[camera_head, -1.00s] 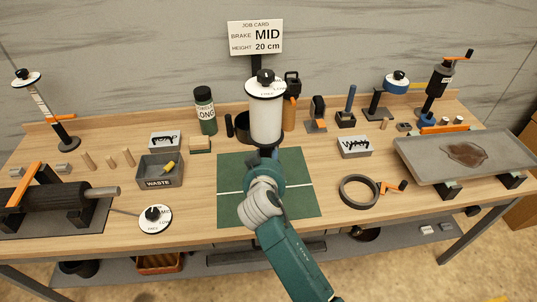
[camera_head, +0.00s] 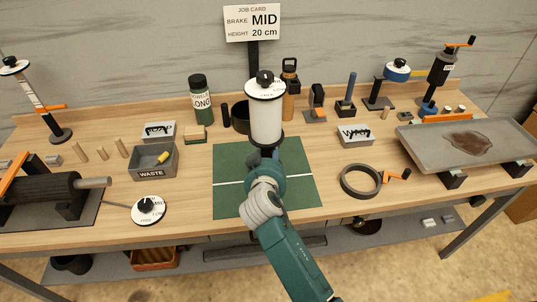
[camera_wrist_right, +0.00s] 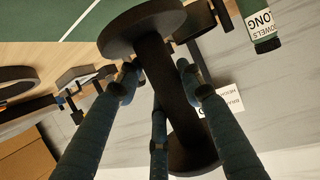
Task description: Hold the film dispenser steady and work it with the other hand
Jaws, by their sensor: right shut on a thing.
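The film dispenser (camera_head: 266,115) is a white roll with a dark lower rim, a white lettered dial and a black knob on top. It is upright at the far edge of the green mat. My right gripper (camera_head: 264,154) is just below the roll. In the right wrist view, its fingers (camera_wrist_right: 160,92) are closed around a dark post (camera_wrist_right: 166,75) with a round disc at each end. The gripper hides the lower part of the dispenser in the head view, so I cannot tell whether it touches the mat. My left gripper is not in view.
A job card (camera_head: 252,22) reads BRAKE MID, HEIGHT 20 cm. The green mat (camera_head: 232,200) is bare around my arm. A waste bin (camera_head: 152,174) and a loose dial disc (camera_head: 150,210) lie left. A dark ring (camera_head: 346,188) and a grey tray (camera_head: 420,152) are right.

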